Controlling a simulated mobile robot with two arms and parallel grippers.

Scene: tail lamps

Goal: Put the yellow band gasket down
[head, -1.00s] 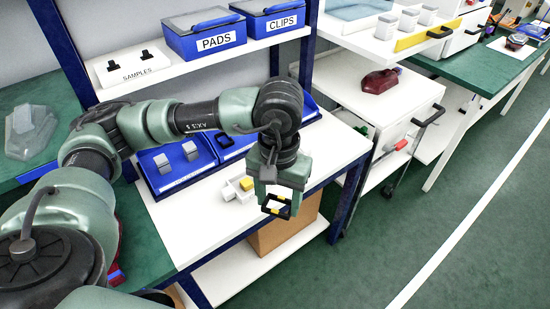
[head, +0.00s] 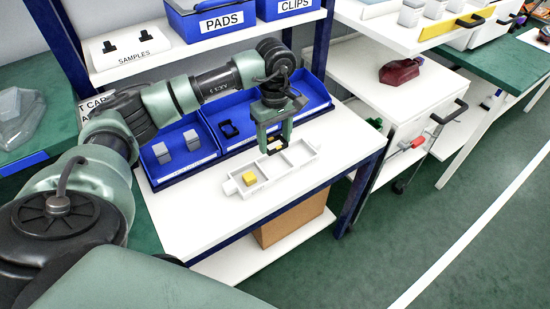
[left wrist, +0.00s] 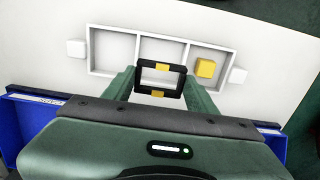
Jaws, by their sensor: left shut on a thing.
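The yellow band gasket, a black rectangular frame with yellow bands, is between the fingers of my left gripper (head: 272,143). Its frame shows fully in the left wrist view (left wrist: 141,79), gripped between the two fingers (left wrist: 160,85). Below it on the white table is a white tray (head: 243,192) with three compartments and a tab at each end; it also shows in the left wrist view (left wrist: 115,29). The gasket is over the middle compartment; I cannot tell whether it touches the tray. A yellow block (head: 249,179) sits in the left compartment, on the right in the wrist view (left wrist: 205,68).
A shelf above carries the PADS box (head: 215,22) and the SAMPLES board (head: 130,48). The white tabletop (head: 205,225) in front of the tray is clear.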

